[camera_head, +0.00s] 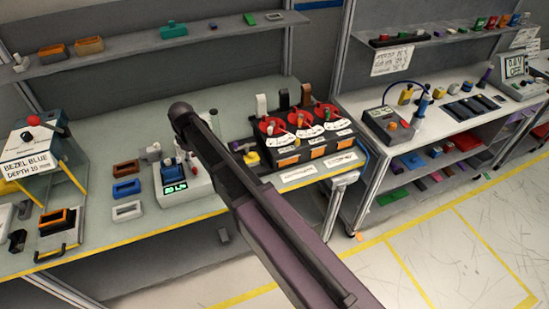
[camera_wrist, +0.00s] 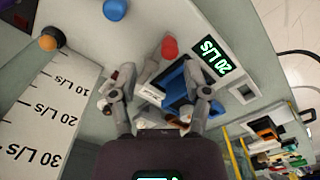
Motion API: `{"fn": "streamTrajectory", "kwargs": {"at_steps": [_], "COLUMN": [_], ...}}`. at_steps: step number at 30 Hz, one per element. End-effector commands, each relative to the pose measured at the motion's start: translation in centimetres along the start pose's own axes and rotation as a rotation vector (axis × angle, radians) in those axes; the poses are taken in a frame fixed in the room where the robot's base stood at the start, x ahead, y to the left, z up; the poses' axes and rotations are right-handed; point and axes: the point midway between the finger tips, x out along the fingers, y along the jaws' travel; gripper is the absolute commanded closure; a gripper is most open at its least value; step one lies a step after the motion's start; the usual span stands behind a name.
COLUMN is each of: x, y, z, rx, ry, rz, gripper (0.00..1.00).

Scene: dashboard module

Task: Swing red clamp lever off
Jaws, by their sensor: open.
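The red clamp lever's round red knob (camera_wrist: 169,47) shows in the wrist view, just beyond my fingertips and beside the lit 20 L/s display (camera_wrist: 212,58). A blue part (camera_wrist: 177,84) lies below the knob, partly hidden by my right finger. My gripper (camera_wrist: 162,86) is open, with one finger on each side of the area below the knob, and I see nothing held. Contact with the blue part cannot be told. In the head view the light-coloured tester (camera_head: 190,190) with the green display stands on the bench, and my arm crosses in front of its right side.
A flow scale (camera_wrist: 50,110) with an orange ball (camera_wrist: 47,42) and a blue knob (camera_wrist: 114,8) are near my gripper. Bezel frames (camera_head: 126,189) lie left of the tester. Red dial units (camera_head: 300,122) stand right of it. A bezel sign station (camera_head: 40,150) stands far left.

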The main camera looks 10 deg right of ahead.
Motion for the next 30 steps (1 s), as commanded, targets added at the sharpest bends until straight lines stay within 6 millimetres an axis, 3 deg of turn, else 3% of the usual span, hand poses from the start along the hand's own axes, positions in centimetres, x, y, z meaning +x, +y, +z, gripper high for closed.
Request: {"fn": "streamTrajectory", "kwargs": {"at_steps": [30], "x": [-8.5], "y": [0.0], "z": [0.0], "rx": [0.001], "ry": [0.0], "rz": [0.0], "gripper": [0.39]}}
